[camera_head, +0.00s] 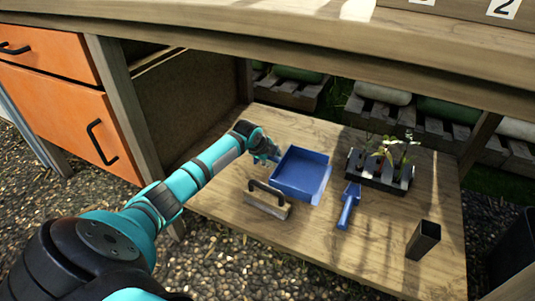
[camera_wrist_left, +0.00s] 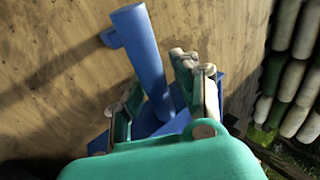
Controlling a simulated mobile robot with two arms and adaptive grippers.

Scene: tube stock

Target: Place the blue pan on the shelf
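The blue pan (camera_head: 300,172) has a shallow square tray and appears over the left middle of the low wooden shelf (camera_head: 370,245). My left gripper (camera_head: 268,152) is at the pan's left side, over its handle. In the left wrist view, the thick blue handle (camera_wrist_left: 147,60) runs between the two fingers of my left gripper (camera_wrist_left: 158,85). The fingers are close to it on both sides, but I cannot tell whether they press on it. Part of the pan is hidden behind the gripper's palm. My right gripper is not in view.
A blue hand tool (camera_head: 349,205) and a black planter with seedlings (camera_head: 380,172) are to the right, and a black pot (camera_head: 424,240) further right. The thick tabletop (camera_head: 300,45) overhangs the shelf.

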